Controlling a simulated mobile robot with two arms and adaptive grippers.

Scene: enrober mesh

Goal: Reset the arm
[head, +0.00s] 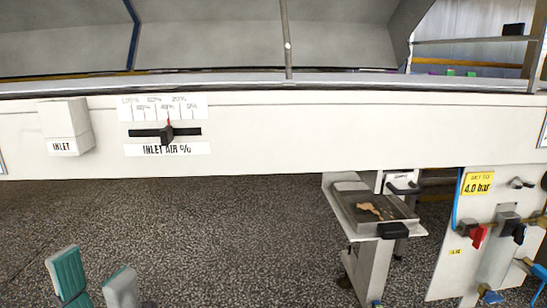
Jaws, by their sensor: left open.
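My left gripper (93,268) shows at the bottom left, with two grey fingers and teal pads. Its fingers are apart, with nothing between them but the speckled floor behind. It is below the white machine panel (300,130) in the picture and appears clear of it. The rest of my left arm is out of view below the frame. My right gripper is not in view.
The panel carries an inlet box (66,128) and an inlet air slider (166,134). At right, a tray (350,213) with brown residue stands near a valve board (450,240) marked 4.0 bar. Floor (220,240) shows open between gripper and tray.

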